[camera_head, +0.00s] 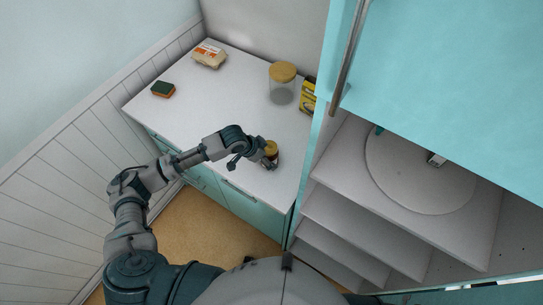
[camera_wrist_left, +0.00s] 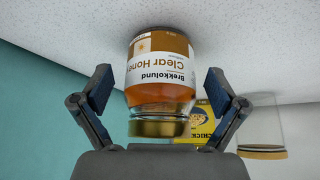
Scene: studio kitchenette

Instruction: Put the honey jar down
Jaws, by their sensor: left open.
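The honey jar (camera_wrist_left: 160,75) fills the middle of the left wrist view, with a gold lid and a white and brown label reading "Clear Honey". That view is upside down, and the jar's base meets the white counter (camera_wrist_left: 50,30). In the head view the jar (camera_head: 271,148) stands on the counter (camera_head: 205,105) near its front right part. My left gripper (camera_head: 266,162) is open around the jar, and in the wrist view the fingers (camera_wrist_left: 160,100) show gaps on both sides of it. My right gripper is not seen.
A glass canister with a wooden lid (camera_head: 283,82) and a yellow box (camera_head: 308,96) stand behind the jar. A sponge (camera_head: 163,89) and a carton (camera_head: 209,56) lie farther left. The teal cabinet and open shelves (camera_head: 350,222) border the counter's right side. The counter's middle is clear.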

